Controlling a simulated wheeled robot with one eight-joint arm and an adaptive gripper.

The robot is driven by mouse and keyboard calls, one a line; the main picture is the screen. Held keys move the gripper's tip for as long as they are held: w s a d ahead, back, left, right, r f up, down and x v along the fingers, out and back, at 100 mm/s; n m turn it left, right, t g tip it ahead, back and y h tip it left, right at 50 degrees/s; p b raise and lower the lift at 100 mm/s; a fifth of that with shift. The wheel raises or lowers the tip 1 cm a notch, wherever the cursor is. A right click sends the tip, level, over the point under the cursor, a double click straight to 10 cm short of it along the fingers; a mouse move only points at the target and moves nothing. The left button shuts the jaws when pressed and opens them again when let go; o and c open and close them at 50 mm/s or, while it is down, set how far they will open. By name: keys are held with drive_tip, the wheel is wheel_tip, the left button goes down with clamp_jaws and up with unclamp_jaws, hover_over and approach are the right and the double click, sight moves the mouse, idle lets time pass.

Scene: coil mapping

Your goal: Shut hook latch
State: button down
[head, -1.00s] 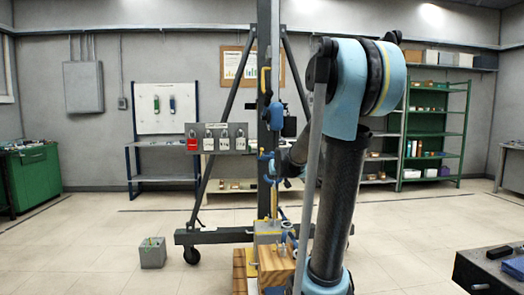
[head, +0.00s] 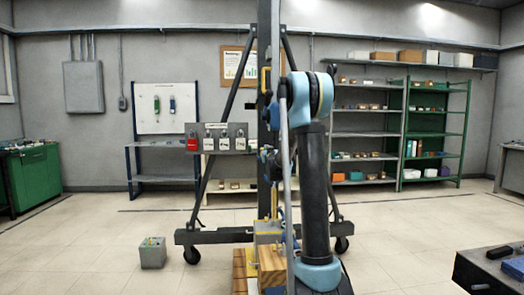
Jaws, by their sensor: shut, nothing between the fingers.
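I cannot pick out the hook latch for certain. A tall dark post (head: 268,40) on a wheeled frame carries small blue and yellow fittings, among them a blue piece (head: 275,115) at mid-height and a yellow upright piece (head: 274,203) lower down. They are too small and too covered to tell whether any hook is engaged. My arm (head: 315,190), blue and black, stands just right of the post and covers part of it. My gripper cannot be made out; the far end of the arm is hidden behind its nearer links.
A board with several padlocks (head: 217,138) is left of the post. Wooden blocks (head: 271,268) are low in front of it. A grey box (head: 152,253) stands on the floor at left. A dark table (head: 485,270) is at bottom right. Floor between is open.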

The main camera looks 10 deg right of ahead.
drive_tip(key=w+f+t, duration=0.1)
drive_tip(key=w+t, duration=0.3)
drive_tip(key=w, duration=0.4)
drive_tip(key=shift+w+a+f+t, duration=0.3)
drive_tip(key=shift+a+t, duration=0.05)
drive_tip(key=shift+t, duration=0.05)
drive_tip(key=w+r, duration=0.1)
drive_tip(key=w, duration=0.8)
drive_tip(key=shift+w, duration=0.2)
idle(0.4)
